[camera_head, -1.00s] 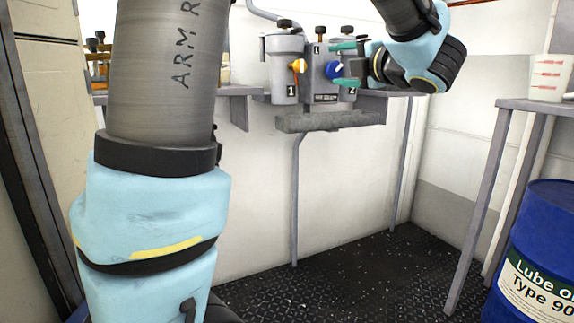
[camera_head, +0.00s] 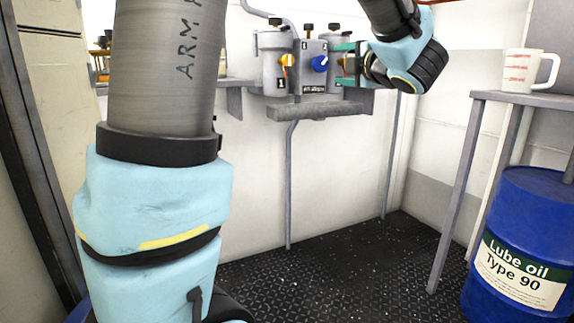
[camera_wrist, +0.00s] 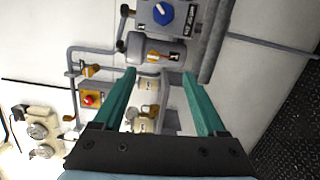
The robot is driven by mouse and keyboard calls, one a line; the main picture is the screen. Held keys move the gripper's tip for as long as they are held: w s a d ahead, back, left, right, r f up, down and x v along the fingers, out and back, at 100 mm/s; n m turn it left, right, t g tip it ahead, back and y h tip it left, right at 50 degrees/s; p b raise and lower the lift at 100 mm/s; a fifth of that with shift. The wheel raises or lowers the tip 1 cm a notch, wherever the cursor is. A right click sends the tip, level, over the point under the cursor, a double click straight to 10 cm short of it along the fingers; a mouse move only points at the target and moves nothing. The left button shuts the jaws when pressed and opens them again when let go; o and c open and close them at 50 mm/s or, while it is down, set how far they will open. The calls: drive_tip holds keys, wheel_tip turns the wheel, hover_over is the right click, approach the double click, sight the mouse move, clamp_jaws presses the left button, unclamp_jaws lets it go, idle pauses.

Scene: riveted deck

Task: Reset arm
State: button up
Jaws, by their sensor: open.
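My gripper (camera_head: 346,62) is in front of the wall-mounted filter unit (camera_head: 310,75), just right of its blue knob (camera_head: 320,63). In the wrist view its two teal fingers (camera_wrist: 158,75) are spread apart with nothing held between them. The blue knob (camera_wrist: 162,14) shows beyond the fingertips at the top of the wrist view. I cannot tell the exact gap between fingers and unit in the head view.
A grey shelf (camera_head: 320,110) juts out under the unit. At right, a table (camera_head: 545,101) holds a white measuring jug (camera_head: 519,72), with a blue oil drum (camera_head: 520,230) beneath. The wrist view shows a red button (camera_wrist: 89,99) and gauges (camera_wrist: 38,130). Dark floor (camera_head: 330,265) is clear.

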drive_tip(key=w+a+f+m+g+h, duration=0.1)
drive_tip(key=a+f+m+g+h, duration=0.1)
drive_tip(key=f+m+h, duration=0.4)
drive_tip(key=w+a+f+m+g+h, duration=0.2)
drive_tip(key=f+m+g, duration=0.1)
drive_tip(key=f+m, duration=0.65)
drive_tip(key=s+a+f+m+g+y, duration=0.1)
drive_tip(key=s+a+f+m+g, duration=0.35)
drive_tip(key=s+a+f, duration=0.45)
drive_tip(key=s+a+f+m+g+y, duration=0.1)
drive_tip(key=s+a+f+m+g, duration=0.2)
drive_tip(key=s+a+f+g, duration=0.5)
drive_tip(key=s+d+r+t+p, duration=0.1)
drive_tip(key=r+p, duration=1.7)
drive_tip(key=s+r+t+p, duration=0.1)
drive_tip(key=s+r+p, duration=0.1)
drive_tip(key=r+p, duration=1.6)
drive_tip(key=shift+s+d+m+p, duration=0.15)
drive_tip(key=shift+d+m+p, duration=0.15)
drive_tip(key=shift+d+p, duration=0.05)
